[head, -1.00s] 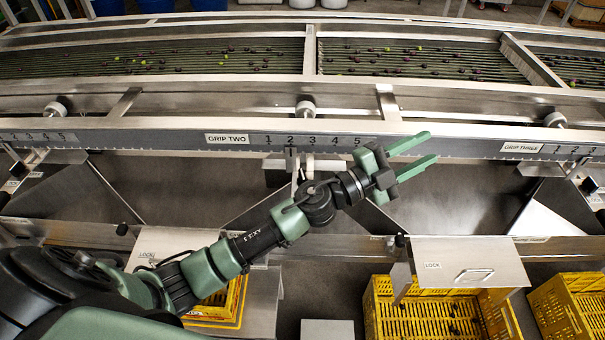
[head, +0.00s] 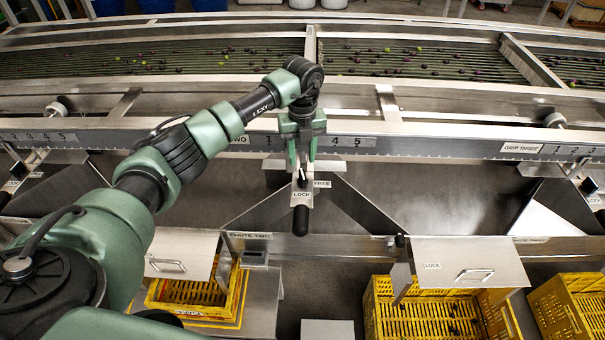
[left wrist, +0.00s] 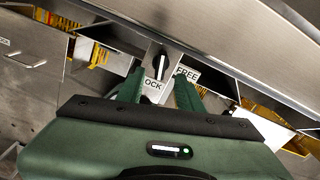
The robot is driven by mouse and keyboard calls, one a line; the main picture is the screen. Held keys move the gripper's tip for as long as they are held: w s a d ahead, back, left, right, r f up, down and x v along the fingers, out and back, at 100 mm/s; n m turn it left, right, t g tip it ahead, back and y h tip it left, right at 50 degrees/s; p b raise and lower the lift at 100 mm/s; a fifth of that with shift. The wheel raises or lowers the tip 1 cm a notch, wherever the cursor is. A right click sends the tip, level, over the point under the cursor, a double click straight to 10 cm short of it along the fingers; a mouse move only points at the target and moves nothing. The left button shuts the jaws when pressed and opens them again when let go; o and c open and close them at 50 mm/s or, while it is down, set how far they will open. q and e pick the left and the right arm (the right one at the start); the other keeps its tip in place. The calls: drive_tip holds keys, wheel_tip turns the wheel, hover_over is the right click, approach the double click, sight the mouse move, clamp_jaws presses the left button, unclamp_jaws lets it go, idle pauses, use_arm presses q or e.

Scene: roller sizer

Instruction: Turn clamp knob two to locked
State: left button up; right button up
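Clamp knob two is a small black knob (head: 303,181) on a narrow metal plate under the GRIP TWO rail. A LOCK label (head: 302,195) sits below it and a FREE label (head: 322,184) to its right. In the left wrist view the knob (left wrist: 160,66) shows a pale line on its face; I cannot tell which label it points at. My left gripper (head: 302,164) points down over the plate, fingers apart. In the left wrist view the gripper (left wrist: 159,88) has the knob beyond and between its open fingers, with no contact visible. My right gripper is not in view.
A black handle (head: 300,220) hangs below the plate. The steel rail (head: 430,143) runs across behind my gripper. Chute covers (head: 468,262) and yellow crates (head: 435,318) stand in front. The space right of the plate, above the chutes, looks free.

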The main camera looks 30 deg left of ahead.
sight(303, 174)
use_arm(q)
wheel_tip(303, 174, down, 8)
drive_tip(key=shift+d+r+p, duration=0.1)
drive_tip(key=shift+r+p, duration=0.15)
drive_tip(key=shift+p, duration=0.6)
